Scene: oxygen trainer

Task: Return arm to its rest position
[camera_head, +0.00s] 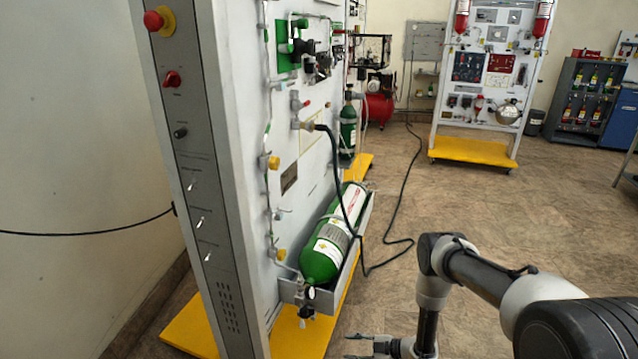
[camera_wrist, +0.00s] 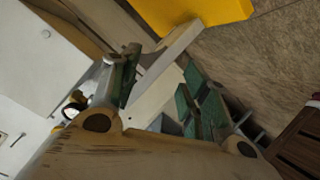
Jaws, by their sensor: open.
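My gripper (camera_head: 366,347) shows at the bottom of the head view, in front of the lower part of the trainer panel and apart from it. In the wrist view my gripper (camera_wrist: 160,95) has its green-padded fingers spread, with nothing held between them. My arm comes in from the lower right of the head view and bends down at the elbow. The trainer panel (camera_head: 232,150) stands upright to the left of my gripper. A green oxygen cylinder (camera_head: 322,258) lies in a grey tray at the panel's foot, above and left of my gripper in the picture.
A yellow base (camera_head: 302,340) juts out under the panel; a yellow base part also shows in the wrist view (camera_wrist: 195,12). A dark hose (camera_head: 366,262) loops from the panel down to the floor. A second panel (camera_head: 490,75) stands at the back. The middle floor (camera_head: 500,215) is clear.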

